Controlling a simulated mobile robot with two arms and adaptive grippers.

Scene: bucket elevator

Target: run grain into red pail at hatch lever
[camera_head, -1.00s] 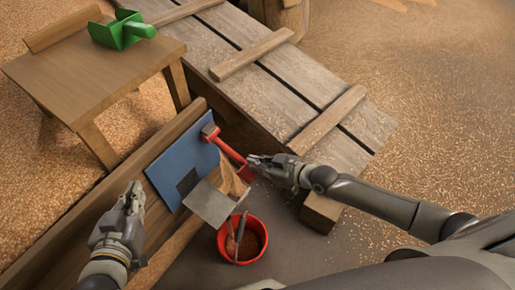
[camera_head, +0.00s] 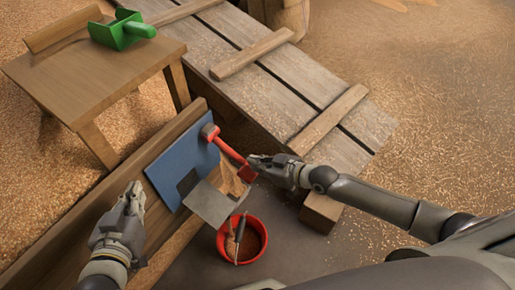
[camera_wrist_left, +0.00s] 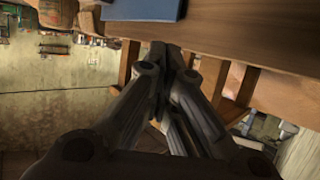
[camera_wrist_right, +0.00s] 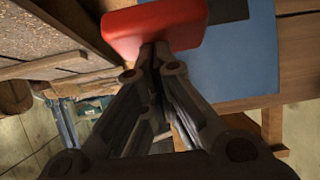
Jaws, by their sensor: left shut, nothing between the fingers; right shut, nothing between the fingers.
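The red hatch lever (camera_head: 230,151) slopes down from a grey pivot at the top corner of the blue plate (camera_head: 180,165) to a red end block. My right gripper (camera_head: 255,161) is shut and empty beside that end; in the right wrist view the red block (camera_wrist_right: 152,27) is right at its fingertips, and contact cannot be told. A grey metal spout (camera_head: 212,203) juts from the plate, with tan grain beside it. The red pail (camera_head: 262,255) stands below it, brown inside, with a dark stick-like part across it. My left gripper (camera_head: 134,192) is shut and empty, left of the plate.
A wooden bin wall (camera_head: 100,215) carries the blue plate. A wooden stand (camera_head: 95,75) with a green scoop (camera_head: 122,30) is at the upper left. A plank ramp (camera_head: 285,85) lies behind the lever. Loose grain covers the floor at right.

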